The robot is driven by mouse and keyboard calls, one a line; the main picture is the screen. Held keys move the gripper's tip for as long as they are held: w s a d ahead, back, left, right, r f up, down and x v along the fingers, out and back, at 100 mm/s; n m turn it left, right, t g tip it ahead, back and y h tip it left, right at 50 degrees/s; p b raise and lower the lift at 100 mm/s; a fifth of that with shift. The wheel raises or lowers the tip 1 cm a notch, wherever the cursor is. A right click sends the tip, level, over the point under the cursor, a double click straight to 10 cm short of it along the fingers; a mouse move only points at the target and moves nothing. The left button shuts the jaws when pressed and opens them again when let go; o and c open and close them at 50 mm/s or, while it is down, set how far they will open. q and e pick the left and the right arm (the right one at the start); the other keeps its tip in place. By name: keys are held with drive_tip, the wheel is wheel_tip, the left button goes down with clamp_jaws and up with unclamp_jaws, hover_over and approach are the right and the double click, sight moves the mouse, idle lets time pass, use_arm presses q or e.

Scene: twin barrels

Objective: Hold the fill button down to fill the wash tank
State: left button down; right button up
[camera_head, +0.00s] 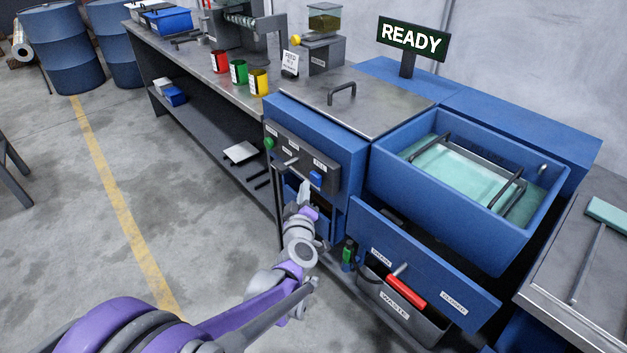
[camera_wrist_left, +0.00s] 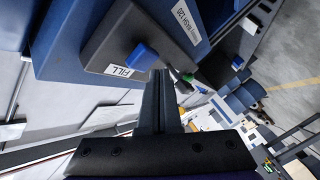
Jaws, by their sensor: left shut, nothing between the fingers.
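The blue fill button (camera_head: 316,176) sits on the grey control panel (camera_head: 290,150) on the front of the blue machine. It also shows in the left wrist view (camera_wrist_left: 141,57), beside a FILL label (camera_wrist_left: 119,71). My left gripper (camera_head: 304,187) is shut and empty, its tips just below and left of the button in the head view. In the left wrist view the closed fingers (camera_wrist_left: 160,76) end close beside the button; I cannot tell whether they touch it. The wash tank (camera_head: 435,212) is an open blue basin with pale teal liquid inside. My right gripper is out of view.
A READY sign (camera_head: 411,39) stands behind the tank. A red drain handle (camera_head: 406,291) sticks out below it, above a grey waste bin (camera_head: 400,313). Other controls share the panel, including a green knob (camera_head: 269,143). Open floor lies to the left.

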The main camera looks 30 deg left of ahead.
use_arm(q)
drive_tip(key=shift+w+d, duration=0.15)
drive_tip(key=shift+w, duration=0.25)
drive_tip(key=shift+w+d, duration=0.2)
drive_tip(key=shift+w, duration=0.25)
idle(0.7)
drive_tip(key=shift+s, duration=0.1)
drive_tip(key=shift+s+a, duration=0.35)
drive_tip(key=shift+s, duration=0.4)
drive_tip(key=shift+s, duration=0.15)
drive_tip(key=s, duration=0.1)
drive_tip(key=s+a, duration=0.1)
drive_tip(key=s, duration=0.1)
drive_tip(key=s+a, duration=0.1)
drive_tip(key=shift+s, duration=0.2)
idle(0.5)
